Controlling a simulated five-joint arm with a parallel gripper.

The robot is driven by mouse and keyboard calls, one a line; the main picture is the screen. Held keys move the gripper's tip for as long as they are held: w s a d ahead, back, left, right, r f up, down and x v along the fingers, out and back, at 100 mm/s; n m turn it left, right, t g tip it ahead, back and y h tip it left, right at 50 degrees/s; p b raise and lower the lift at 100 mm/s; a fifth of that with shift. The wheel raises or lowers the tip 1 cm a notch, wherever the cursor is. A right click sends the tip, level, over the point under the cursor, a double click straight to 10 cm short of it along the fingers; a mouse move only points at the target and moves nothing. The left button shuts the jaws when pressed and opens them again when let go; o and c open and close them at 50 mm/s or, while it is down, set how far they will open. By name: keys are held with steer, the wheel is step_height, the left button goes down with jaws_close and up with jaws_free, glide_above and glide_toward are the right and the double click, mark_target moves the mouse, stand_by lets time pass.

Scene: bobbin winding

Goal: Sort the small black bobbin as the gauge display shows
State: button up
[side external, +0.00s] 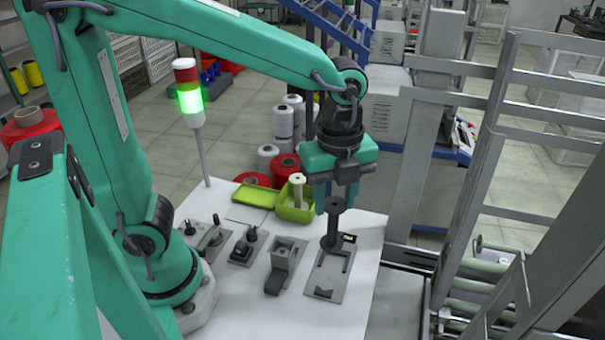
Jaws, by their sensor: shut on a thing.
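The small black bobbin (333,225) stands upright at the grey gauge plate (324,288) on the right of the white table. My gripper (335,196) points down over it and is shut on its upper end. The bobbin's foot is at the back part of the plate; I cannot tell if it touches. A small dark gauge display (349,238) with a faint yellowish mark sits just right of the bobbin, too small to read. A green bin (294,214) behind my gripper holds a pale bobbin (297,188). Another green tray (254,196) lies left of it.
A signal tower (190,100) glows green at the table's back left. Grey fixtures (283,262) stand in a row left of the gauge plate. A metal frame (470,190) and rollers rise on the right. The table's front is clear.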

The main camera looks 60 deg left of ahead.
steer(key=w+a+n, duration=0.3)
steer(key=a, duration=1.7)
steer(key=s+a+n, duration=0.2)
steer(key=s+a, duration=0.1)
steer(key=a, duration=0.4)
steer(key=s+a+n, duration=0.1)
steer(key=s+a, duration=0.2)
steer(key=a, duration=0.4)
step_height(320, 180, down, 5)
steer(key=shift+r, duration=0.2)
steer(key=shift+f, duration=2.35)
steer(key=shift+f, duration=0.95)
